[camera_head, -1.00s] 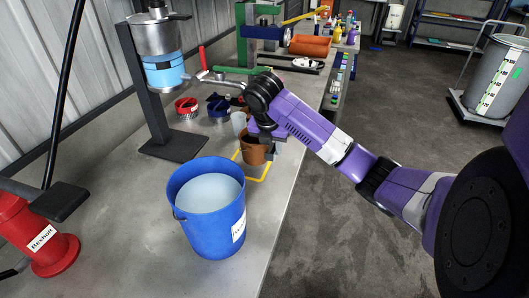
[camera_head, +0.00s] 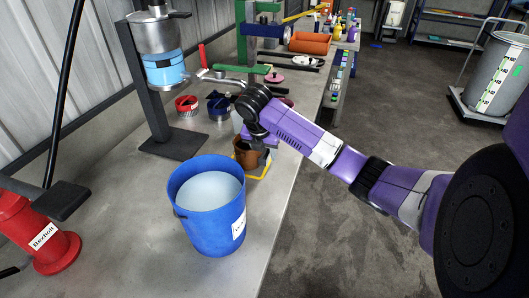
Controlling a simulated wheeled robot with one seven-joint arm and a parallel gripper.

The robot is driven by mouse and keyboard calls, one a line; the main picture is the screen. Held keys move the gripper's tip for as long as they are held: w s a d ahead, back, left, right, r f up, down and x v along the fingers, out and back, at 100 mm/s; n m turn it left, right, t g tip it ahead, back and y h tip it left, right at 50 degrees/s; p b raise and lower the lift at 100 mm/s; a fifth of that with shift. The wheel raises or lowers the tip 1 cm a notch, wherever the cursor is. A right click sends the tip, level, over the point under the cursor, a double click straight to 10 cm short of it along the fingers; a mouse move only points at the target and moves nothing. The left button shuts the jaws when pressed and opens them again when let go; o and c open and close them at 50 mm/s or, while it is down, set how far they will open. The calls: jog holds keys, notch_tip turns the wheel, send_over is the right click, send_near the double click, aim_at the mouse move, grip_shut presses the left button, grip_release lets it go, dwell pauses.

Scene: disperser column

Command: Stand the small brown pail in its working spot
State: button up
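The small brown pail (camera_head: 244,154) is upright over the bench, just behind the large blue bucket. A yellow outline (camera_head: 264,172) shows beside and below it, its left part hidden by the pail and bucket. The pail appears shifted left of the outline's middle; I cannot tell whether its base touches the bench. My gripper (camera_head: 262,154) points down at the pail's right side and moves with it, so it appears shut on the pail's rim or wall. The fingertips are small and partly hidden.
The large blue bucket (camera_head: 208,208) of pale liquid stands close in front. The disperser column's black stand (camera_head: 146,92), a red bowl (camera_head: 187,105) and a dark blue holder (camera_head: 219,107) are to the left and behind. The bench's right edge is close.

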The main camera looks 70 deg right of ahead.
jog(key=shift+o, duration=0.3)
jog(key=v, duration=0.7)
jog(key=shift+r, duration=0.35)
